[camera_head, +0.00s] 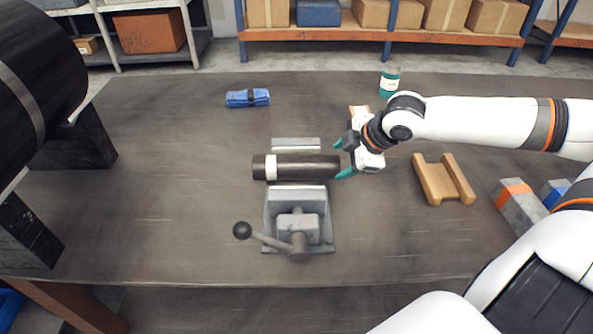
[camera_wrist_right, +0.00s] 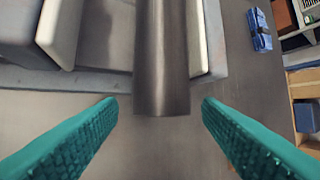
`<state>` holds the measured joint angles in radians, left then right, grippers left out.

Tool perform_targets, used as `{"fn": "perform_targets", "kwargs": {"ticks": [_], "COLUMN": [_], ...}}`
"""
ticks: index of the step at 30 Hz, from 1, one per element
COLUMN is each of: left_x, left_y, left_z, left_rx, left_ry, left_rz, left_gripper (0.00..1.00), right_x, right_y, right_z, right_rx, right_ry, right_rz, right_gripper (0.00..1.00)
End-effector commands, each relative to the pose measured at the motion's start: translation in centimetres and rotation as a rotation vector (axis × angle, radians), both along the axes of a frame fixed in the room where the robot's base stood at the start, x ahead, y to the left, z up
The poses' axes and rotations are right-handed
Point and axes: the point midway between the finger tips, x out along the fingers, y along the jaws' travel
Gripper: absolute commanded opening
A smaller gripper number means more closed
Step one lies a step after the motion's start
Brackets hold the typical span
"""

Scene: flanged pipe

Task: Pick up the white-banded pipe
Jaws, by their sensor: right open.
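The white-banded pipe (camera_head: 308,167) is a dark short cylinder with a white ring near its left end. It lies level, left to right, over the grey vise (camera_head: 297,215), between the vise's jaws. My right gripper (camera_head: 343,160) is at the pipe's right end, its teal fingers open. In the right wrist view the pipe (camera_wrist_right: 161,60) points in between the two fingers (camera_wrist_right: 160,125), apart from both. The white band is not visible in that view. My left gripper is not in view.
A large black flanged pipe (camera_head: 35,75) on dark supports fills the left side. A wooden cradle (camera_head: 442,180) and grey blocks (camera_head: 519,203) lie right. The table left of the vise is clear.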

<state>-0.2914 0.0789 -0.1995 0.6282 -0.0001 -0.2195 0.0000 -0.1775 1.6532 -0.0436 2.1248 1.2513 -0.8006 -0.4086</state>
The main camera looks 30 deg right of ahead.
Motion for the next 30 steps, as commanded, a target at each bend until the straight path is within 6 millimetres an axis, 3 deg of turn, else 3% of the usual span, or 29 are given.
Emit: {"fn": "perform_targets", "kwargs": {"ticks": [12, 27, 30], "left_x": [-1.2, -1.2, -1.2], "left_y": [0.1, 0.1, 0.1], "left_z": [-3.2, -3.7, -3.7], "left_rx": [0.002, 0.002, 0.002], "left_ry": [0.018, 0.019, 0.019], "left_rz": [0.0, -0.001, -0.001], "left_gripper": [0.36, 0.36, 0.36], "right_x": [1.9, 2.9, 2.9], "right_y": [0.6, 0.8, 0.8], "right_z": [-3.0, -4.0, -4.0], "right_rx": [-0.003, 0.0, 0.0], "right_ry": [0.005, -0.001, -0.001], "right_rz": [0.002, 0.0, 0.0], "right_gripper": [0.6, 0.6, 0.43]}}
